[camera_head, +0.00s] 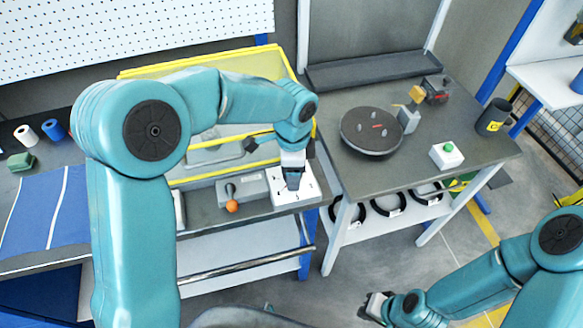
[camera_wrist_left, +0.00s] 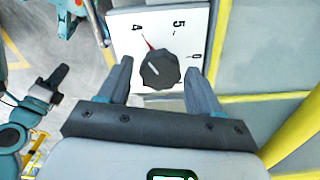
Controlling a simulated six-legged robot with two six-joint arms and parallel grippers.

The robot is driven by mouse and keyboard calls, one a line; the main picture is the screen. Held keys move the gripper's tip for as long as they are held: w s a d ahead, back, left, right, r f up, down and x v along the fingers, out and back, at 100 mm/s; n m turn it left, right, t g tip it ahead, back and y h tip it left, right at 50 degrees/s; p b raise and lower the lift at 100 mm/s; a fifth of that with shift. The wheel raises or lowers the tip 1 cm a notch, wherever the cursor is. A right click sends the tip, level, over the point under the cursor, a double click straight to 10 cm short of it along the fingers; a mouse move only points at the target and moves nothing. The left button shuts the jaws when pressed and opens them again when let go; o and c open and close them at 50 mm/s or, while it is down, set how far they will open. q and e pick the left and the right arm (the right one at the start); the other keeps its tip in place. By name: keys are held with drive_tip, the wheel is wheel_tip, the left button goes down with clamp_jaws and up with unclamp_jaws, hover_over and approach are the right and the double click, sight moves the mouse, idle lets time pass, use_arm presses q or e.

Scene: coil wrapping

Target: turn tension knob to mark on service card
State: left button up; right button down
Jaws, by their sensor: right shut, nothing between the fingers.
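The tension knob (camera_wrist_left: 160,70) is a dark, many-sided knob on a white dial plate (camera_wrist_left: 122,20) with printed figures, in the left wrist view. A thin red line shows at its upper-left edge, near the figure 4. In the head view, the plate (camera_head: 311,192) sits on the grey bench by the wrapping machine. My left gripper (camera_head: 292,182) is over it, with its two fingers apart on either side of the knob; contact is unclear. My right gripper (camera_head: 374,305) is shut and empty, low over the floor. I cannot make out a service card.
A lever with an orange ball (camera_head: 232,206) stands left of the plate. A yellow frame (camera_head: 245,162) rises behind the bench.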

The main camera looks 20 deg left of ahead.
use_arm(q)
drive_tip(key=shift+a+r, duration=0.1)
wheel_tip(320, 180, up, 16)
idle(0.6)
idle(0.4)
